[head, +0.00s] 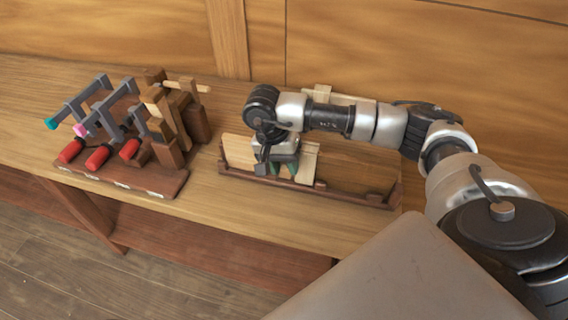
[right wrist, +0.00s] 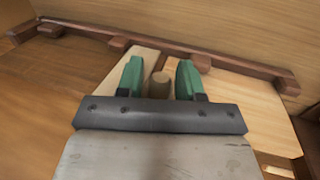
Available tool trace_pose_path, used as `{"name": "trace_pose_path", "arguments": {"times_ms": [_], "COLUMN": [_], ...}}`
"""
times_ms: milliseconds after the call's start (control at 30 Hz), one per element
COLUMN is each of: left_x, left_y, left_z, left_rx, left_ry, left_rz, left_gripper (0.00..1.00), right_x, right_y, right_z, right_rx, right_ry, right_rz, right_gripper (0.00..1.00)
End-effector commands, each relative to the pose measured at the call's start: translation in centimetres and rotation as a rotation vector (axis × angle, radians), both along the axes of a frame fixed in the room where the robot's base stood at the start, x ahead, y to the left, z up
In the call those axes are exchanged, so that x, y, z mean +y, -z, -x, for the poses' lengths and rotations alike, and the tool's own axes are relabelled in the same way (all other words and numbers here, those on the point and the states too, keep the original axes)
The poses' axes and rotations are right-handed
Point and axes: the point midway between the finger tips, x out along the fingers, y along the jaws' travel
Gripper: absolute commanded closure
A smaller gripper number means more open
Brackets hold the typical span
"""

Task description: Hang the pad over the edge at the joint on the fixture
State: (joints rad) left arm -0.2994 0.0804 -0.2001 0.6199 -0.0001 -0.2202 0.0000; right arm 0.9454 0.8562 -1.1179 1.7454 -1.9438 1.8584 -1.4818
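The fixture (head: 345,195) is a long low wooden frame on the bench, with pale boards (head: 305,165) set in it. My right gripper (head: 284,169) points down over the pale boards near the left half of the fixture. In the right wrist view its two green fingers (right wrist: 160,80) stand apart. The joint between the boards is partly hidden by the gripper. My left gripper is out of view.
A dark wooden rack (head: 135,185) at the left of the bench holds several clamps with red handles (head: 98,157) and some wooden blocks (head: 168,153). The bench top (head: 240,215) is bare in front of the fixture. A plank wall (head: 340,45) rises behind.

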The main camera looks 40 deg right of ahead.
Motion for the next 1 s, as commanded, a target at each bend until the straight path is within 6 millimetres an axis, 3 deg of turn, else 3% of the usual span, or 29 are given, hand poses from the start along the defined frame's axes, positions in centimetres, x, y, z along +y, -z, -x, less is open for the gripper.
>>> {"name": "trace_pose_path", "arguments": {"times_ms": [100, 467, 700, 833, 1000], "left_x": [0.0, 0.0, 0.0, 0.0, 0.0], "left_y": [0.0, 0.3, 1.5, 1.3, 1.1], "left_z": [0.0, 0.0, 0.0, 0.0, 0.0], "left_rx": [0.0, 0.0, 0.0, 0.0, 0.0], "left_ry": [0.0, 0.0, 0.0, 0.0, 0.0], "left_rz": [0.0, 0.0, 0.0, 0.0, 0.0], "left_gripper": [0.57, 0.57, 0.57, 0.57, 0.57], "right_x": [0.0, 0.2, 1.0, 1.3, 1.7], "right_y": [0.0, -0.7, -5.0, -7.7, -9.6], "right_z": [0.0, -0.2, -1.2, -1.7, -2.0], "right_rx": [0.0, -0.002, -0.006, -0.006, -0.003], "right_ry": [0.0, 0.0, -0.002, -0.001, -0.001], "right_rz": [0.0, -0.002, -0.002, 0.0, 0.0], "right_gripper": [0.49, 0.49, 0.49, 0.49, 0.49]}}
